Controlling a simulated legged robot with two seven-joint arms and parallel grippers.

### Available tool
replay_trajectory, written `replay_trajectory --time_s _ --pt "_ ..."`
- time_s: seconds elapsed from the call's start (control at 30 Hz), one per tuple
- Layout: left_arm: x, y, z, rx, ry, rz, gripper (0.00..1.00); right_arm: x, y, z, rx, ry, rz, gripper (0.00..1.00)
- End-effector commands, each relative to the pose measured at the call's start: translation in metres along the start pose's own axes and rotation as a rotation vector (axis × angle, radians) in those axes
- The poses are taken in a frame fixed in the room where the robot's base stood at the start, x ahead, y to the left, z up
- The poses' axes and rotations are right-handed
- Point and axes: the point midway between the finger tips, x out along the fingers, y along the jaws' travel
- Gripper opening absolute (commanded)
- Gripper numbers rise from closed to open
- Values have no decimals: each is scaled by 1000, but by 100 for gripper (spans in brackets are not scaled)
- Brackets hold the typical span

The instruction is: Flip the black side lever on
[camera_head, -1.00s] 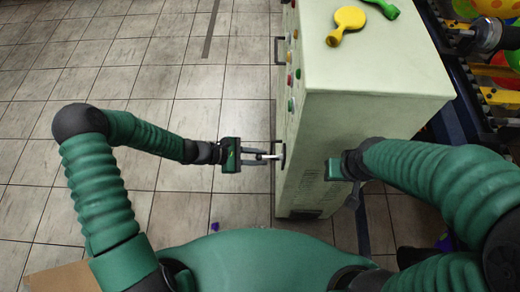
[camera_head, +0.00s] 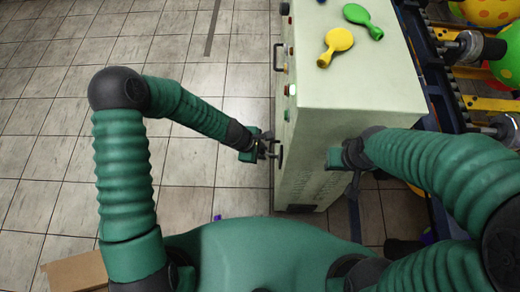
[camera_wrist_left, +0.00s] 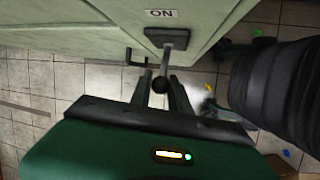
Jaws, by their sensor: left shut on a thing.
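The black side lever (camera_wrist_left: 166,62) shows in the left wrist view as a thin rod with a round black knob, coming out of a dark base under an "ON" label (camera_wrist_left: 161,13). It sits on the side of the pale green machine (camera_head: 352,105). My left gripper (camera_head: 270,149) is at that side in the head view; in the left wrist view its fingers (camera_wrist_left: 160,88) lie on both sides of the knob, shut on the lever. My right gripper (camera_head: 337,158) is by the machine's near face; its fingertips are hidden.
A yellow balloon (camera_head: 337,44) and a green balloon (camera_head: 361,19) lie on the machine's top. Black handles (camera_head: 279,57) and buttons (camera_head: 291,90) line its left side. A rail with rollers (camera_head: 468,47) stands at the right.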

Motion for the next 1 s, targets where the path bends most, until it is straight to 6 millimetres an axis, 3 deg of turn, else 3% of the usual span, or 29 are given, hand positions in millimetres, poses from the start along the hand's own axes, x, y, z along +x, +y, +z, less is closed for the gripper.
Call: replay_trajectory --time_s 0.47,0.5,0.63,1.0 --pt "1 -1 5 7 7 -6 0 -2 0 0 0 0 0 36" --pt "2 -1 5 7 7 -7 24 -2 0 0 0 0 0 36" --pt "1 -1 4 6 9 -6 41 -2 0 0 0 0 0 36" --pt "-8 0 3 5 12 -4 42 -7 0 -2 0 0 0 36"
